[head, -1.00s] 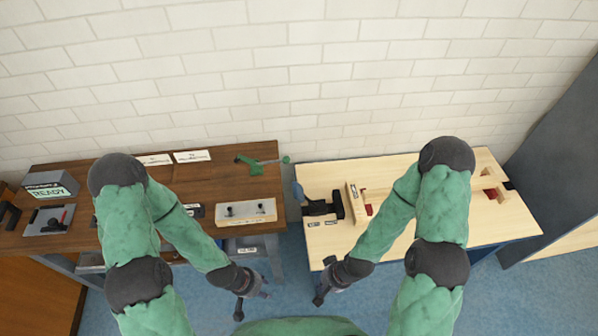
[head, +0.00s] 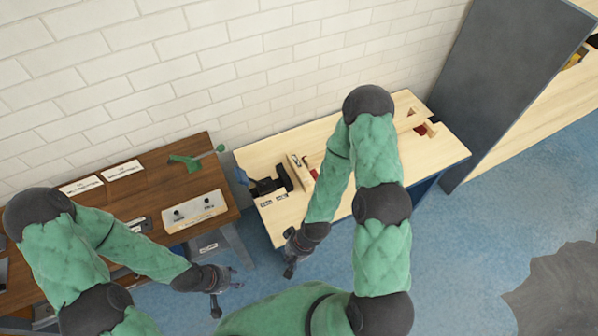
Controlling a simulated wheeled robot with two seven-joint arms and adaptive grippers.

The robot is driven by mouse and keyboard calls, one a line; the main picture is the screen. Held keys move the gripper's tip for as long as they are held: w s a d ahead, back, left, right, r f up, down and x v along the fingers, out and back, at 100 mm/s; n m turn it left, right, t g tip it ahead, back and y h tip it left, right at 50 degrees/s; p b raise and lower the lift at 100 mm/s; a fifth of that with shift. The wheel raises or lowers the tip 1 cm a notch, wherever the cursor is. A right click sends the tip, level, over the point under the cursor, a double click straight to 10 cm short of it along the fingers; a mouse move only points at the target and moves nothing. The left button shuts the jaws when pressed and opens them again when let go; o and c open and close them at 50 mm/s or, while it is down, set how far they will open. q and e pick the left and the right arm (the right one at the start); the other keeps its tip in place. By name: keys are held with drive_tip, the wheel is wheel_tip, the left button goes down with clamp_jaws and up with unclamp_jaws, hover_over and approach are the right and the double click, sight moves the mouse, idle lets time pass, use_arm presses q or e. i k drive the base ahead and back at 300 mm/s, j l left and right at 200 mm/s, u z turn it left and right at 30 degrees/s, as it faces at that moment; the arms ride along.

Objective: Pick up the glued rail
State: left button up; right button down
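On the pale workbench (head: 350,185), an upright pale wooden piece (head: 298,168) stands beside a black clamp-like tool (head: 270,187). Another wooden piece with a red-brown part (head: 425,129) lies near the bench's right end. I cannot tell which of these is the glued rail. My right arm hides the middle of the bench. My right gripper (head: 290,262) hangs in front of the bench's left front corner, apart from the wooden pieces. My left gripper (head: 226,291) is low in front of the gap between the benches. Neither visibly holds anything; their fingers are too small to read.
A dark brown bench (head: 150,180) on the left carries a pale block with two dark knobs (head: 195,211), a green tool (head: 190,163) and white labels (head: 122,170). A tall grey panel (head: 500,90) stands right of the pale bench. Blue floor (head: 450,240) is open at the front right.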

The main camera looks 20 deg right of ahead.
sight(305, 178)
drive_tip(key=i+l+u, duration=0.1)
drive_tip(key=l+u, duration=0.95)
drive_tip(key=l, duration=0.1)
